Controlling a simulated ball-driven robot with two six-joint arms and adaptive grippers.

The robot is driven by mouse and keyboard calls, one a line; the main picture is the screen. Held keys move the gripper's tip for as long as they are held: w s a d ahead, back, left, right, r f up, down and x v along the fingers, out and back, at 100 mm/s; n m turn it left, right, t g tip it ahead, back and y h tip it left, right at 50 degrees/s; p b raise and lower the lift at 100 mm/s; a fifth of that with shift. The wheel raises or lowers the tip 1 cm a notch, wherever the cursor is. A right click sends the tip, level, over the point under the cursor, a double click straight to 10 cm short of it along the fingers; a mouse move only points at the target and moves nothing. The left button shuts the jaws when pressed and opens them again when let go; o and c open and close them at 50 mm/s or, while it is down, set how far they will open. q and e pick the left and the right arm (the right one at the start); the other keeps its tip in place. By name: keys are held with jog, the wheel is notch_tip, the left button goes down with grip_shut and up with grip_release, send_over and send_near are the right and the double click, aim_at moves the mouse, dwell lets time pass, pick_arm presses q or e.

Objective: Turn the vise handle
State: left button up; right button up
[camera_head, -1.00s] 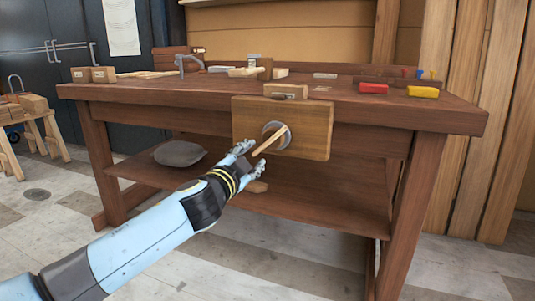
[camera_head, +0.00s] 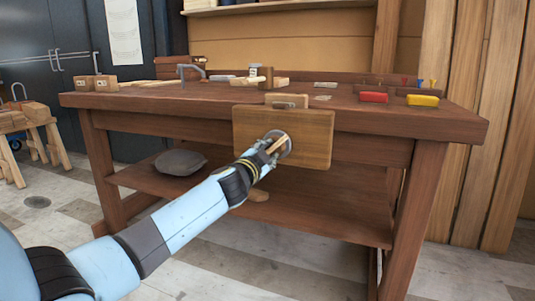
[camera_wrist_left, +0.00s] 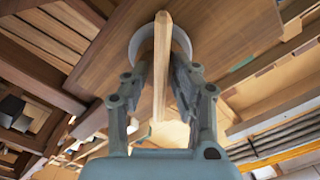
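The vise is a wooden jaw block (camera_head: 310,140) on the front of the workbench, with a round grey metal hub (camera_head: 287,147). Its handle is a pale wooden bar (camera_head: 277,144) across the hub; it also shows in the left wrist view (camera_wrist_left: 162,50), running lengthwise between the fingers. My left gripper (camera_head: 270,148) is at the hub, around the handle. In the left wrist view its fingers (camera_wrist_left: 162,68) stand on both sides of the bar, with narrow gaps seeming to remain. My arm and gripper hide part of the handle in the head view. My right gripper is not in view.
The workbench top (camera_head: 210,98) carries a red block (camera_head: 374,97), a yellow block (camera_head: 423,100) and several wooden pieces. The floor in front is clear.

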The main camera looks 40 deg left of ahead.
pick_arm(q)
grip_shut()
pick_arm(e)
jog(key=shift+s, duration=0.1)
pick_arm(q)
jog(key=shift+m, duration=0.4)
jog(key=m, duration=0.4)
jog(key=shift+m+p, duration=0.4)
jog(key=shift+m, duration=0.8)
jog(key=shift+f+m, duration=0.1)
jog(key=shift+m, duration=0.5)
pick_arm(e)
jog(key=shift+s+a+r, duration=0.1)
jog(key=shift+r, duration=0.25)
pick_arm(q)
jog(key=shift+m, duration=0.3)
jog(key=shift+f, duration=0.1)
